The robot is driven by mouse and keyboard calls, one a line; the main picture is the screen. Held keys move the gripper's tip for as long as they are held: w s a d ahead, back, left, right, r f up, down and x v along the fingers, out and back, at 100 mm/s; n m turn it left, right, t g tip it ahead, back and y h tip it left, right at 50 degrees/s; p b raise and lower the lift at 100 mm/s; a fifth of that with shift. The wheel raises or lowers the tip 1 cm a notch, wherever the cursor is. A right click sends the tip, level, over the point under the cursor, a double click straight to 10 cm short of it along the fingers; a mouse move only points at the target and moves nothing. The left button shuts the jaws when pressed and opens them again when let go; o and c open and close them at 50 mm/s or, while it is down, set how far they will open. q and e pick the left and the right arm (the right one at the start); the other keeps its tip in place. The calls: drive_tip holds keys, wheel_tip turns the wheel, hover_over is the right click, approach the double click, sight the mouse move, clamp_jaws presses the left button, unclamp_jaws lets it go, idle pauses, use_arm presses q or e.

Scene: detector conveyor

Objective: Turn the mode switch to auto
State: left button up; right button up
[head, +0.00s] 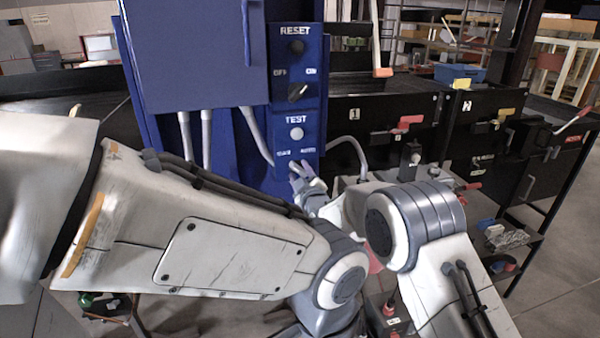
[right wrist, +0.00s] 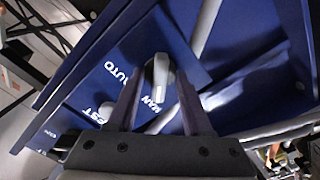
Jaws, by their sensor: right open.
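In the head view my right gripper (head: 308,182) is at the lower end of the panel (head: 310,75), just below the MAN and AUTO labels, and hides the switch. My left gripper is out of sight behind my arm.
Above are the RESET button (head: 297,46), the black OFF/ON switch (head: 298,92) and the TEST button (head: 296,133). Grey conduits (head: 256,135) run down left of the panel. Black cabinets (head: 350,120) with red and yellow handles stand to the right.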

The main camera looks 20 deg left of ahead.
clamp_jaws()
drive_tip(key=shift+f+b, duration=0.1)
drive_tip(key=shift+b, duration=0.45)
drive_tip(key=m+b, duration=1.4)
drive_tip(key=b, duration=0.5)
drive_tip(key=shift+f+m, duration=0.1)
drive_tip(key=shift+m, duration=0.2)
drive_tip(key=shift+r+m+b, duration=0.2)
drive_tip(key=shift+m+b, duration=1.2)
drive_tip(key=shift+m, duration=0.3)
